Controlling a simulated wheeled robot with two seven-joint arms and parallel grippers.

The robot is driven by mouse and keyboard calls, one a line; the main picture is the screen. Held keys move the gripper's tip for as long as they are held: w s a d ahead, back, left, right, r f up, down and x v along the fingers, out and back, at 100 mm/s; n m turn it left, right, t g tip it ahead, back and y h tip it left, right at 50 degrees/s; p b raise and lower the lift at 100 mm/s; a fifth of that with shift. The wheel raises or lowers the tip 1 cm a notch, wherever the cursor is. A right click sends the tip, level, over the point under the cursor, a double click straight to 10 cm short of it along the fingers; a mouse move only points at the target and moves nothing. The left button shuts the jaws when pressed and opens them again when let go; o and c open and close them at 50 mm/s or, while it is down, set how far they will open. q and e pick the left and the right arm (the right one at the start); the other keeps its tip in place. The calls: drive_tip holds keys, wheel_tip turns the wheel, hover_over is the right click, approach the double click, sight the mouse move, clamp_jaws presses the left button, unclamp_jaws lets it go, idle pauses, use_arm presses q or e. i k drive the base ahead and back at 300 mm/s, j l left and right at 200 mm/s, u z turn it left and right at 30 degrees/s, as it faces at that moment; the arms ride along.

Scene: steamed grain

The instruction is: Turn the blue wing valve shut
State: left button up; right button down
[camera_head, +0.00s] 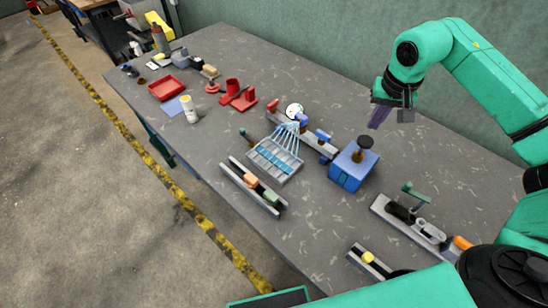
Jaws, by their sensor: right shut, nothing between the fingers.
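Two small blue handles sit on a grey rail (285,120) near the middle of the table. One blue handle (303,118) is beside a round white dial (294,110), and another blue handle (323,135) is farther right along the rail. They are too small to tell which is the wing valve or how it is turned. My right gripper (379,118) is shut and empty. It hangs above the table to the right of the rail, apart from both handles. My left gripper is not in view.
A blue box (349,172) with a dark knob stands right of the rail. A light rack with blue strips (275,160) lies in front. Grey fixtures (252,190) (415,225) stand nearer me. Red parts (238,95) lie farther left. The table (390,165) has bare room beneath my right gripper.

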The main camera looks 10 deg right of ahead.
sight(323, 136)
drive_tip(key=k+j, duration=1.2)
drive_tip(key=j, duration=0.2)
